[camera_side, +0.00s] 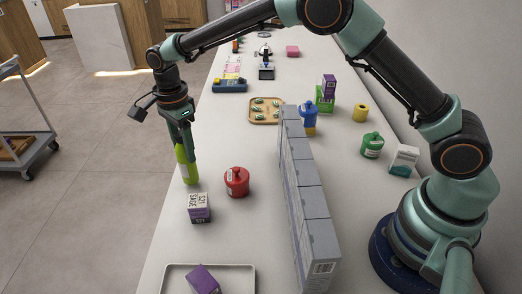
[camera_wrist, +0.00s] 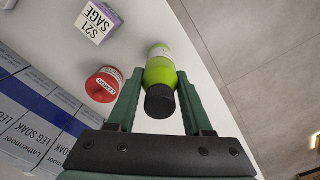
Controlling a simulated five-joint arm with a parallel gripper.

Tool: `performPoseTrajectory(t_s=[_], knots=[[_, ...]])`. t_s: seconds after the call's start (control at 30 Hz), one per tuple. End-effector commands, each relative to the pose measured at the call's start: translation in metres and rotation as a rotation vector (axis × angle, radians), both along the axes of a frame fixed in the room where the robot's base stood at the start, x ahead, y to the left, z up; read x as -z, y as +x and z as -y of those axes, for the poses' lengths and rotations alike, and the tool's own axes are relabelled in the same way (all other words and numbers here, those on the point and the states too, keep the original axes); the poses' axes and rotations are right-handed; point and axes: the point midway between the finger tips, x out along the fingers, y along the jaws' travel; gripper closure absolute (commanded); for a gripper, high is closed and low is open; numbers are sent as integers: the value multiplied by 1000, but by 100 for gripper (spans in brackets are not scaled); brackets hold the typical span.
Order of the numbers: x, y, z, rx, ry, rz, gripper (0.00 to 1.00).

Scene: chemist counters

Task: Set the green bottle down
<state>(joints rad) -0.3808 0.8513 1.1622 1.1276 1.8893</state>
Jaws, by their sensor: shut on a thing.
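The green bottle (camera_side: 187,168) is lime green with a pale label and, in the wrist view, a black cap; its body also shows there (camera_wrist: 159,68). My gripper (camera_side: 184,145) points down and is shut on the upper part of the bottle. In the wrist view its fingers (camera_wrist: 160,92) stand on either side of the bottle by the cap. The bottle looks upright, near the counter's left edge. I cannot tell whether its base touches the counter.
A red jar (camera_side: 237,182) stands to the right of the bottle, and a purple-and-white box (camera_side: 199,208) stands in front. A row of grey boxes (camera_side: 305,190) runs along the counter (camera_side: 160,245). A white tray (camera_side: 240,276) holds a purple box (camera_side: 203,280).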

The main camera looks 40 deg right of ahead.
Motion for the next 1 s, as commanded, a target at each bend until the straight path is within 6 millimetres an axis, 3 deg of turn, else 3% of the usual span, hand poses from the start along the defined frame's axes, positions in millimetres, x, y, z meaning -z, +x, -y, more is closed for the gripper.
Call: performPoseTrajectory(t_s=[0.17, 0.5, 0.6, 0.8, 1.0], knots=[[-34, 1, -1, 0, 2, 6, 100], [-132, 1, -1, 0, 2, 7, 100], [-153, 1, -1, 0, 2, 5, 100], [-176, 1, 0, 0, 0, 0, 100], [-187, -1, 6, -31, 0, 0, 100]])
